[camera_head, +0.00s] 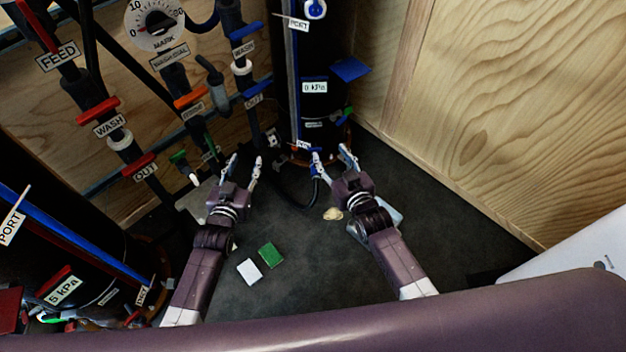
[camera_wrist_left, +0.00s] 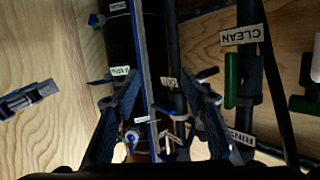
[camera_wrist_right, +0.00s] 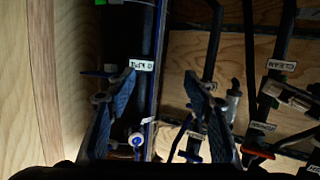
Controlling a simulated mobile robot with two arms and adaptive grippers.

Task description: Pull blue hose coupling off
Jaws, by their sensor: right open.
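The tall black filter column with blue trim (camera_head: 313,60) stands at the back centre. A black hose (camera_head: 291,204) loops over the floor at its foot, up towards my right gripper. I cannot pick out the blue coupling clearly; blue parts near the column foot blend with the right gripper's finger. My right gripper (camera_head: 333,158) is open before the column foot, fingers spread, nothing seen gripped. In the right wrist view, its fingers (camera_wrist_right: 165,95) are apart with the column behind. My left gripper (camera_head: 246,164) is open and empty, left of the hose; its fingers (camera_wrist_left: 163,100) are apart.
A pipe panel with red FEED, WASH and OUT valves (camera_head: 97,118) and a dial (camera_head: 153,25) stands at the left. A second column (camera_head: 75,270) is at lower left. A green block (camera_head: 270,255) and a white block (camera_head: 249,271) lie on the floor. A plywood wall (camera_head: 500,110) bounds the right.

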